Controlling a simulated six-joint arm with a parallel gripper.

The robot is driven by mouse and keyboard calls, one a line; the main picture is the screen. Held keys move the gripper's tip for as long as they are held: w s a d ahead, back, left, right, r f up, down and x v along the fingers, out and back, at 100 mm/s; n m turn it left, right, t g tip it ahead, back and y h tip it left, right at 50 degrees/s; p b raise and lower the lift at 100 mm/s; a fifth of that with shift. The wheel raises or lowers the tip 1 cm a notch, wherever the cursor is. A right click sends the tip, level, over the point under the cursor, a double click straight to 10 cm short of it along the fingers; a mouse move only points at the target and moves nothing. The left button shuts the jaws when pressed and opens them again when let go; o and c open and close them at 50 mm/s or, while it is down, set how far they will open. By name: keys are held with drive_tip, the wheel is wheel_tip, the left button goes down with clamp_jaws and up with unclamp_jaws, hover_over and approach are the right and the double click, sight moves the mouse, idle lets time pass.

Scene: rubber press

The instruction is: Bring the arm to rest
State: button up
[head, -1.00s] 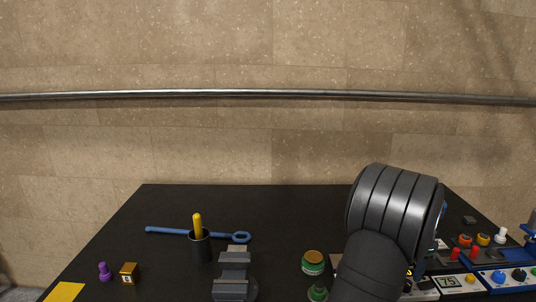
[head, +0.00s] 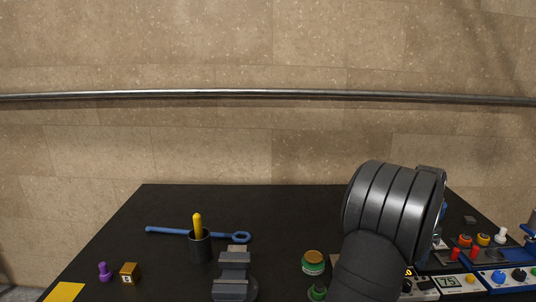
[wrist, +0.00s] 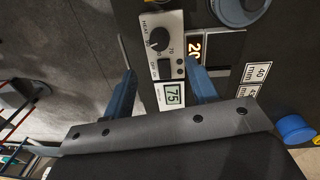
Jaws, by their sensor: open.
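My gripper (wrist: 160,92) shows in the wrist view with its two blue fingers apart and nothing between them. It hangs over the edge of the black table, above a control panel (wrist: 163,50) with a black knob marked HEAT. A display reading 75 (wrist: 174,94) lies below the panel, between the fingers in the picture. In the head view my dark grey arm stands at the right side of the table (head: 285,215). It hides the gripper there and part of the panels behind it.
A grey vise (head: 234,272), a black cup (head: 200,247) holding a yellow-handled tool, and a blue wrench (head: 165,231) stand or lie left of my arm. A green jar (head: 313,262) is close beside it. Coloured knobs (head: 483,239) crowd the right. The back middle is clear.

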drive_tip(key=f, duration=0.9)
drive_tip(key=shift+s+f, duration=0.3)
drive_tip(key=shift+f, duration=0.1)
drive_tip(key=n, duration=0.4)
drive_tip(key=shift+r, duration=0.1)
drive_tip(key=n, duration=0.4)
drive_tip(key=shift+n, duration=0.4)
drive_tip(key=n, duration=0.4)
drive_tip(key=shift+n+h, duration=0.3)
drive_tip(key=n, duration=0.4)
drive_tip(key=shift+a+t, duration=0.1)
drive_tip(key=shift+t, duration=0.2)
